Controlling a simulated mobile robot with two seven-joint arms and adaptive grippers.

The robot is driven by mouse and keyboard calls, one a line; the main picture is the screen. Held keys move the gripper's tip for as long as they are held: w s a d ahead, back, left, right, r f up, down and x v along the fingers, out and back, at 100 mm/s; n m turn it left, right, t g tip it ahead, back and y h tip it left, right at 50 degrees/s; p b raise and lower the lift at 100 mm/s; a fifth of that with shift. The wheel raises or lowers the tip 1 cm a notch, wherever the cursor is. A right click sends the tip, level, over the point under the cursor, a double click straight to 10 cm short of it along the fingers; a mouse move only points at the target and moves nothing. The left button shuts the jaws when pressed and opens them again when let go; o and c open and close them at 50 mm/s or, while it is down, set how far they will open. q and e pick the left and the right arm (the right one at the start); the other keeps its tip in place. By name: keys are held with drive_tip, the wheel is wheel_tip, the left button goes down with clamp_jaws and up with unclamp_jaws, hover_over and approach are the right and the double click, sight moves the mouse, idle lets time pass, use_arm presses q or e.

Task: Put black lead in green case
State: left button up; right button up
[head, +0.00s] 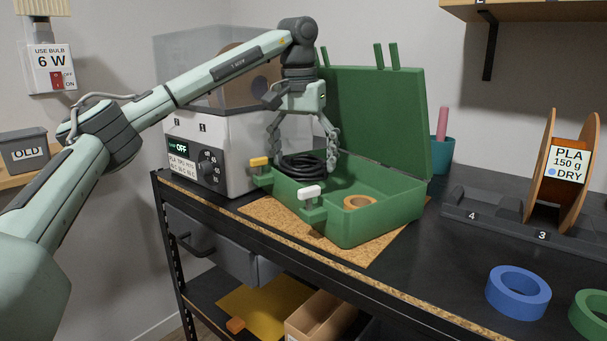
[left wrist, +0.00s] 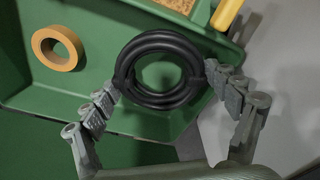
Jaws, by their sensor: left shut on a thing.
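The black lead (head: 303,164) is a coiled black ring at the left end of the open green case (head: 370,222). My left gripper (head: 303,150) reaches down over that end of the case and is shut on the coil. In the left wrist view the coil (left wrist: 162,70) lies between the two fingers (left wrist: 165,90), with the green case (left wrist: 100,95) beneath it. I cannot tell whether the coil touches the case floor. A tan tape roll (head: 359,202) lies inside the case; it also shows in the left wrist view (left wrist: 58,48). My right gripper is not in view.
The case lid (head: 375,120) stands open at the back. A dryer box (head: 210,150) stands close left of the case. A blue tape roll (head: 518,292), a green roll (head: 592,314) and a spool (head: 562,180) are at the right.

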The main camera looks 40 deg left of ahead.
use_arm(q)
drive_tip(key=shift+f, duration=1.65)
drive_tip(key=o, duration=1.2)
drive_tip(key=shift+f, duration=0.1)
wheel_tip(320, 180, up, 12)
drive_tip(key=s, duration=0.1)
drive_tip(key=shift+s+d, duration=0.15)
drive_tip(key=shift+s, duration=0.05)
